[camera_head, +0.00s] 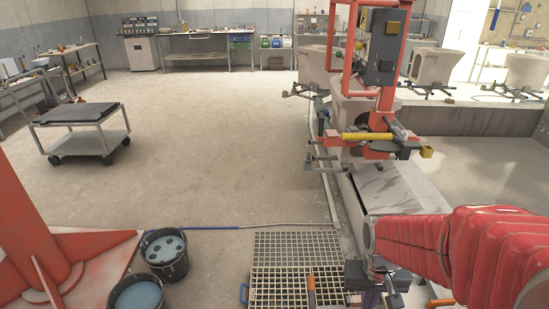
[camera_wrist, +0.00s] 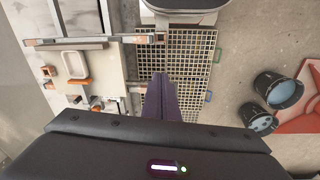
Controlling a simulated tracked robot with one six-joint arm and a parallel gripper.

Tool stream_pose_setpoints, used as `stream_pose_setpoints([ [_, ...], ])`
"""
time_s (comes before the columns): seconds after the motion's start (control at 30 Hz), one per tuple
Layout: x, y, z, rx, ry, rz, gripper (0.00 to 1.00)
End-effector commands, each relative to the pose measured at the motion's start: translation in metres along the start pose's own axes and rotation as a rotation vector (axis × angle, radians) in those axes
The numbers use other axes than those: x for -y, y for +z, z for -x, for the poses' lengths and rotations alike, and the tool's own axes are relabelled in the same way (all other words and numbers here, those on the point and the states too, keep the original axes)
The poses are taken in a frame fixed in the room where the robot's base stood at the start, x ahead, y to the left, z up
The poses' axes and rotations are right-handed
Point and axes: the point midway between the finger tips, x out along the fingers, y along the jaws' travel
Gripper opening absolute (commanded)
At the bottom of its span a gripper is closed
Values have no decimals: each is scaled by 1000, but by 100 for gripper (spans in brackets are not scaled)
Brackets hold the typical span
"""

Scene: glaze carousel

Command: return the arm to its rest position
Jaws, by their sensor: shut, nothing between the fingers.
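My arm (camera_head: 455,245), in a red ribbed sleeve, reaches in from the right edge of the head view. It is bent down at its end, over the area beside the floor grating. My gripper (camera_wrist: 159,80) shows in the wrist view as two dark purple fingers pressed together, with nothing between them. It points down over the grating (camera_wrist: 190,62). In the head view the gripper is mostly cut off by the bottom edge.
Two dark buckets of bluish liquid (camera_head: 165,250) (camera_head: 137,296) stand left of the grating, beside a red base (camera_head: 75,270). A red-framed machine with a yellow bar (camera_head: 366,137) stands ahead. A low cart (camera_head: 80,128) stands far left. Open floor (camera_head: 210,130) lies between.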

Motion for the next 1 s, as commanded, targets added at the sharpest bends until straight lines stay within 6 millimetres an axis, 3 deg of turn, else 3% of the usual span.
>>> stream_pose_setpoints([
  [0.5, 23, 43, 83, -126, -56, 73, 0],
  [1.0, 37, 62, 158, -384, -96, 105, 0],
])
